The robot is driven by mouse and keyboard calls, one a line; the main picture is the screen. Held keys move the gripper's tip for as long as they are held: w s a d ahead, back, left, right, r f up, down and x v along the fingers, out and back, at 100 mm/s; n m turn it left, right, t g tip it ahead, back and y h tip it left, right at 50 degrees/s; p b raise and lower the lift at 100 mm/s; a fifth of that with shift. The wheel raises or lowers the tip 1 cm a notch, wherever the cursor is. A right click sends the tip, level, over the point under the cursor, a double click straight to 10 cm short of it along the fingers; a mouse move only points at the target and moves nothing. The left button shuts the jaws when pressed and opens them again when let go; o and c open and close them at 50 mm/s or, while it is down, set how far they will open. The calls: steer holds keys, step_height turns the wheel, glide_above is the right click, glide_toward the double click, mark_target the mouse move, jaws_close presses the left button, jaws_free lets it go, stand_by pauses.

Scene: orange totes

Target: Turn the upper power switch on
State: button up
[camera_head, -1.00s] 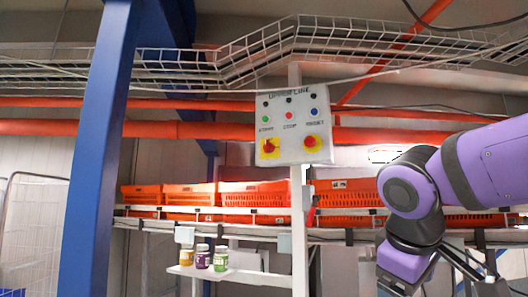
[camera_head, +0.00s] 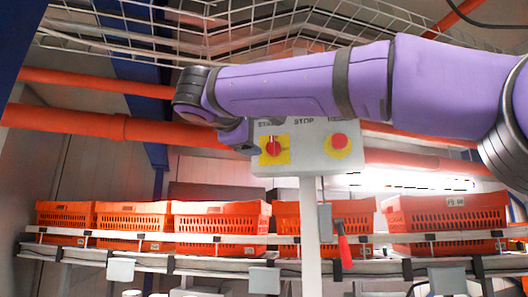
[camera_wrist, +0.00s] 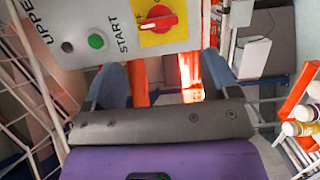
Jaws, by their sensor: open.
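The upper line control panel (camera_head: 307,160) is a light grey box on a white post, its top covered by my arm in the head view. Its red rotary switch on a yellow plate (camera_head: 274,149) is at the lower left. The switch also shows at the top of the wrist view (camera_wrist: 158,19), beside the letters "FF" and the green START button (camera_wrist: 96,41). My gripper (camera_wrist: 164,72) is open and empty, its two fingers wide apart below the switch in the wrist picture. I see no contact with the switch.
A red mushroom button on yellow (camera_head: 338,145) sits right of the switch. A small box with a red handle (camera_head: 343,248) is lower on the post. Orange totes (camera_head: 215,218) line a rack behind. A wire cable tray (camera_head: 270,35) and orange pipes (camera_head: 80,120) run overhead.

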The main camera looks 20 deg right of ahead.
mark_target(271, 144)
steer(key=x, duration=1)
steer(key=shift+w+d, duration=0.2)
steer(key=shift+d, duration=0.05)
steer(key=c, duration=0.9)
